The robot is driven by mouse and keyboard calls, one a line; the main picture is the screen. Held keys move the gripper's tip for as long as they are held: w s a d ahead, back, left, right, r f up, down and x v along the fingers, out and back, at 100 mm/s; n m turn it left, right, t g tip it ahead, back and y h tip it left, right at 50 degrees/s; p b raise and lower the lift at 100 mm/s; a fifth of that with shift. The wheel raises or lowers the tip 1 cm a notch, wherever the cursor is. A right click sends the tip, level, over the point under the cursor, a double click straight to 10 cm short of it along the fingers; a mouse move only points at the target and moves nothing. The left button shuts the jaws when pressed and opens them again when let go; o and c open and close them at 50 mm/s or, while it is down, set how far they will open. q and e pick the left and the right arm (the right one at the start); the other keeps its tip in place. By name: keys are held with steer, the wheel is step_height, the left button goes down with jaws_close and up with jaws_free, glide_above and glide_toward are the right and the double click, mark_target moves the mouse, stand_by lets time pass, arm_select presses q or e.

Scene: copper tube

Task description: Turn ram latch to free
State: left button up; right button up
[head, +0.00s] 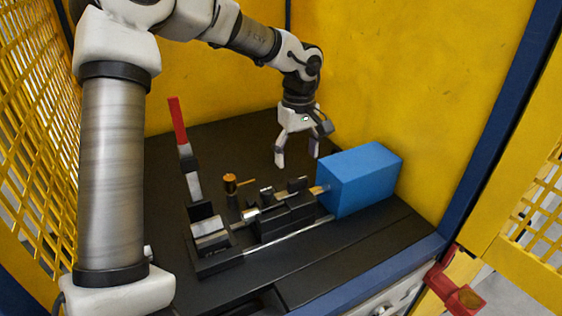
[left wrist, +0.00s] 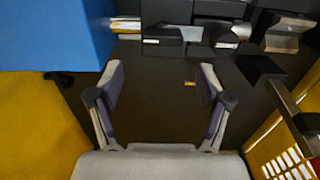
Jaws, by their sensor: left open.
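A small orange-topped post (head: 230,184) with a thin orange arm pointing right stands behind the fixture; I take it to be the ram latch, though I cannot be sure. A small orange piece (left wrist: 190,84) shows between my fingers in the left wrist view, probably part of it. My left gripper (head: 297,160) is open and empty, pointing down above the black table, to the right of the post and apart from it. It also shows in the left wrist view (left wrist: 160,85) with its fingers wide apart. My right gripper is not in view.
The black fixture (head: 285,216) with clamp blocks lies along the table front. A tall red-handled lever (head: 179,122) rises at its left end. A blue box (head: 362,178) stands at its right end. Yellow walls enclose the back and sides. The table behind the fixture is mostly clear.

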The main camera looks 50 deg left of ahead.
mark_target(298, 180)
arm_select(q)
steer(key=shift+a+f, duration=0.1)
steer(key=shift+f, duration=0.2)
steer(key=d+f, duration=0.1)
steer(key=s+d+f, duration=0.1)
steer(key=f, duration=0.1)
steer(key=shift+d+f, duration=0.1)
steer(key=shift+f, duration=0.05)
steer(key=f, duration=0.2)
steer(key=a+f, duration=0.1)
steer(key=shift+w, duration=0.35)
steer(key=shift+a+f, duration=0.15)
steer(key=shift+f, duration=0.05)
steer(key=shift+s+d+r, duration=0.2)
steer(key=shift+d+r, duration=0.1)
steer(key=shift+d, duration=0.05)
steer(key=c, duration=1.2)
